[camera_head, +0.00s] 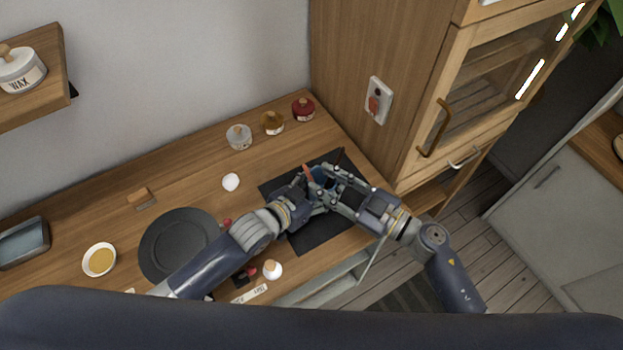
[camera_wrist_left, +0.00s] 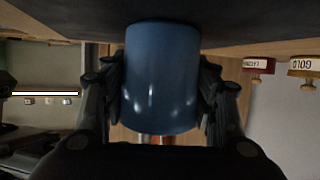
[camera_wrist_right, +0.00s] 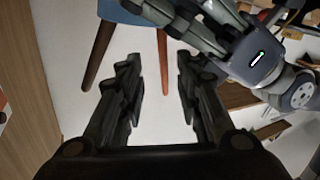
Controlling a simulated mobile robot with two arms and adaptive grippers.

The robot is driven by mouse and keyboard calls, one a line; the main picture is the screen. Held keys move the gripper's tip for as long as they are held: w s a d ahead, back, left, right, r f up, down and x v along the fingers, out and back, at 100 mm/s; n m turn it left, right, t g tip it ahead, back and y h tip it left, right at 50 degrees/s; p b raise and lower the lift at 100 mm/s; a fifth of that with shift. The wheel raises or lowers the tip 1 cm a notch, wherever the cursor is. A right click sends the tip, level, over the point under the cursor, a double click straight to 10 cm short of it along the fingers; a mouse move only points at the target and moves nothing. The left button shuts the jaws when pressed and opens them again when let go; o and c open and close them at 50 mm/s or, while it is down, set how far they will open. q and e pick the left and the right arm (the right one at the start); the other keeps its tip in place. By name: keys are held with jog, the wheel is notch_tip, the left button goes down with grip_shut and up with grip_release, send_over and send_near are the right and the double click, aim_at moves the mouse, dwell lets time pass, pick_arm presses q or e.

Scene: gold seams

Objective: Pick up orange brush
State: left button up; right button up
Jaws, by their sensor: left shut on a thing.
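My left gripper (camera_head: 311,190) is shut on a blue cup (camera_head: 320,173). The cup fills the middle of the left wrist view (camera_wrist_left: 161,80), between the fingers. The orange brush (camera_head: 307,173) stands in the cup with its handle sticking out. In the right wrist view the orange handle (camera_wrist_right: 163,60) shows between my right gripper's fingers, with a gap on each side. My right gripper (camera_wrist_right: 159,75) is open and empty, close to the cup. A brown handle (camera_wrist_right: 98,55) also sticks out of the cup, left of the right fingers. The brush's lower end is hidden in the cup.
A black mat (camera_head: 318,237) lies under the grippers. Jars with red (camera_head: 303,108), gold (camera_head: 272,122) and pale (camera_head: 239,136) contents stand at the back. A dark plate (camera_head: 165,243) and a yellow-filled bowl (camera_head: 99,260) are left. A wooden cabinet (camera_head: 372,45) borders the right.

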aim_at(308, 175)
jog(key=x, duration=0.5)
jog(key=shift+s+a+f, duration=0.15)
grip_shut()
